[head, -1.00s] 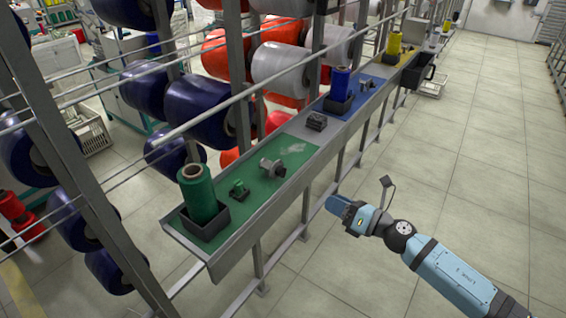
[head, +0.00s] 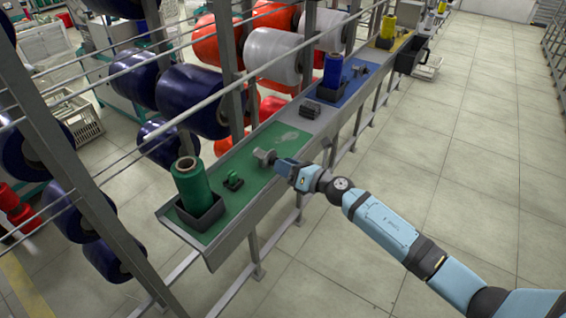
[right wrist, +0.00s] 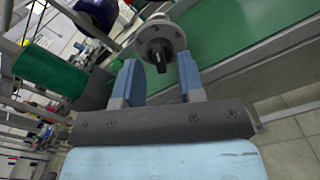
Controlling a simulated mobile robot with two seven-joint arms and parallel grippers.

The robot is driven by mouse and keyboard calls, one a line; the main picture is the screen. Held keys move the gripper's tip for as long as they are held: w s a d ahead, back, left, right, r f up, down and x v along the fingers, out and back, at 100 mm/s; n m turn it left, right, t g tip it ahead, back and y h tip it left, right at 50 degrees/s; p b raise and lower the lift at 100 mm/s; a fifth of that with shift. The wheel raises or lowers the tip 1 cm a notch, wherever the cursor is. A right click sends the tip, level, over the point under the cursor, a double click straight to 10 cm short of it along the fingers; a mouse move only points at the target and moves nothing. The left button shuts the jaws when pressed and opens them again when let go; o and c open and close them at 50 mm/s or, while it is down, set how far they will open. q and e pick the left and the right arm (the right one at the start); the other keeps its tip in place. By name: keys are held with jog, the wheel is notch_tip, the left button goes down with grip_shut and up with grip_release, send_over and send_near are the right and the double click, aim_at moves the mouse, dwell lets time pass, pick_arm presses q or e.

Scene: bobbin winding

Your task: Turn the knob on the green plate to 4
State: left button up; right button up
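The green plate (head: 257,178) lies at the near end of the long shelf. The knob (head: 264,155) stands on its right part, a grey metal piece. In the right wrist view the knob shows as a round grey dial (right wrist: 160,45) with a dark grip at its centre. My right gripper (head: 280,163) is at the knob in the head view. In the wrist view its two blue fingers (right wrist: 158,80) are apart, with the dark grip seen between and just beyond them. I cannot tell whether they touch it. My left gripper is not in view.
A green thread spool (head: 194,182) stands in a black holder (head: 205,217) at the plate's near end. A small green part (head: 233,180) sits beside it. A dark block (head: 309,109) and a blue spool (head: 333,68) are farther along. The floor to the right is free.

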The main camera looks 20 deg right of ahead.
jog(key=shift+w+a, duration=0.25)
jog(key=shift+w, duration=0.15)
grip_shut()
jog(key=m+p, duration=0.6)
jog(key=m, duration=0.6)
dwell(0.4)
jog(key=shift+f, duration=0.1)
dwell(0.4)
